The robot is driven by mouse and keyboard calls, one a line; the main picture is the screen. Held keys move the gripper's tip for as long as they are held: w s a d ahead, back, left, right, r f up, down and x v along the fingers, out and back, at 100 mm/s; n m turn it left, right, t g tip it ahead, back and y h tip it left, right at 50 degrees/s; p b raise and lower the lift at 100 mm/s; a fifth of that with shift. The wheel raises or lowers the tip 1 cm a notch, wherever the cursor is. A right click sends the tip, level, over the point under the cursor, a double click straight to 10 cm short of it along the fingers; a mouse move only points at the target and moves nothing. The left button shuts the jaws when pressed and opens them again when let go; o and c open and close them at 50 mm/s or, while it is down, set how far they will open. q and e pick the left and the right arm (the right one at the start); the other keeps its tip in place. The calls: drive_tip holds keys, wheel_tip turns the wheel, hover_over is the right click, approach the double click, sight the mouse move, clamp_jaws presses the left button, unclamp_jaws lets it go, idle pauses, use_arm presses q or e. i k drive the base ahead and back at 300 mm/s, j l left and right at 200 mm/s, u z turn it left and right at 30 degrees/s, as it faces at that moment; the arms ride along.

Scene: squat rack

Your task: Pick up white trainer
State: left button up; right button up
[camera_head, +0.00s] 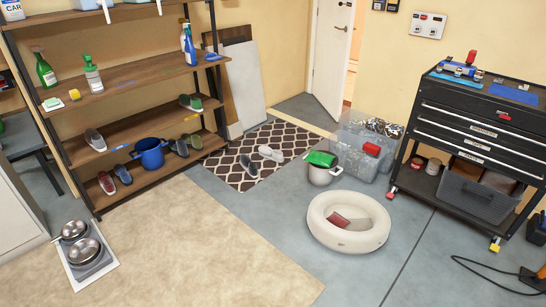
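A whitish trainer (271,153) lies on the brown and white patterned mat (283,136) on the floor, near the middle of the camera_head view. A dark grey shoe (249,166) lies on the same mat, to its left and apart from it. The whitish trainer is small in the picture, so its details are hard to tell. Neither of my grippers shows in this view.
A wooden shelf (130,77) with shoes, bottles and a blue pot (150,153) stands left of the mat. The beige carpet (190,245) is clear.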

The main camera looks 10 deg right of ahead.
sight(264, 151)
drive_tip(key=i, duration=2.6)
drive_tip(key=j+u, duration=0.05)
drive_tip(key=j, duration=0.1)
